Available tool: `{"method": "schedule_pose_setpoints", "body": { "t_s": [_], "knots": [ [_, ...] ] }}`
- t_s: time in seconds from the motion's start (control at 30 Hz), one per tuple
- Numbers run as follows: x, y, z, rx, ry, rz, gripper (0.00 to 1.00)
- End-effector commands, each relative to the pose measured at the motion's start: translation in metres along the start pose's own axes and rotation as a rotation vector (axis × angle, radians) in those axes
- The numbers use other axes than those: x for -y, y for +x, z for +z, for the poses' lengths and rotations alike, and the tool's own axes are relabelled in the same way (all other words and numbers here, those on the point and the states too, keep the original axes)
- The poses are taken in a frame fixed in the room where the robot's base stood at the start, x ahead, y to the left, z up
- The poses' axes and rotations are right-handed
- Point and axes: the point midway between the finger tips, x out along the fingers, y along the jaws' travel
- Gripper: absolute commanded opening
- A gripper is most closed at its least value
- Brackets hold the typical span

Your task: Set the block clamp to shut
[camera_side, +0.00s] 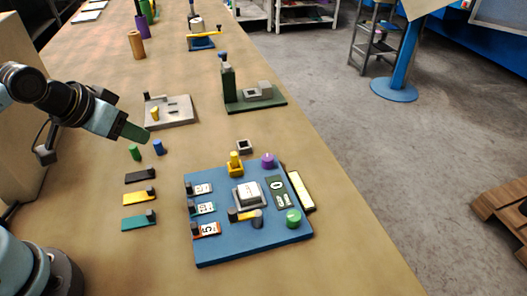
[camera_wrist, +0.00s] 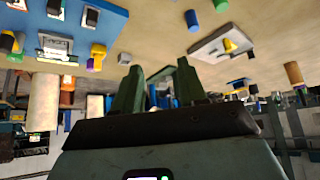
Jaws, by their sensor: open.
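A blue board (camera_side: 215,247) lies on the bench in the side view. On it a grey holder with a white block (camera_side: 248,192) sits near the middle. Just in front of the block is a yellow lever with grey ends (camera_side: 244,215), which looks like the block clamp; I cannot tell surely whether it presses on the block. The board also shows at the top left of the wrist view (camera_wrist: 100,14). My gripper (camera_side: 136,133) is up to the left and behind the board, well apart from it. In the wrist view its two green fingers (camera_wrist: 159,88) are apart with nothing held between them.
The board also bears a yellow post (camera_side: 234,163), a purple knob (camera_side: 268,160), a green knob (camera_side: 293,217) and numbered slides on its left. A grey tray (camera_side: 182,118) and a green press-like stand (camera_side: 263,104) are behind. Small green and blue cylinders stand below my gripper.

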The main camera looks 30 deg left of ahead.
Motion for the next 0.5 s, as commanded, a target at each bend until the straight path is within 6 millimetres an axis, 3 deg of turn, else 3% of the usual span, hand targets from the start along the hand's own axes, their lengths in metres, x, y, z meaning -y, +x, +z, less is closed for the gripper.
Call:
{"method": "schedule_pose_setpoints", "body": {
  "t_s": [0.37,0.5],
  "knots": [
    [0.0,0.0,0.0,0.0,0.0,0.0,0.44],
    [-0.01,-0.002,-0.006,0.029,-0.009,0.02,0.44]
  ]
}}
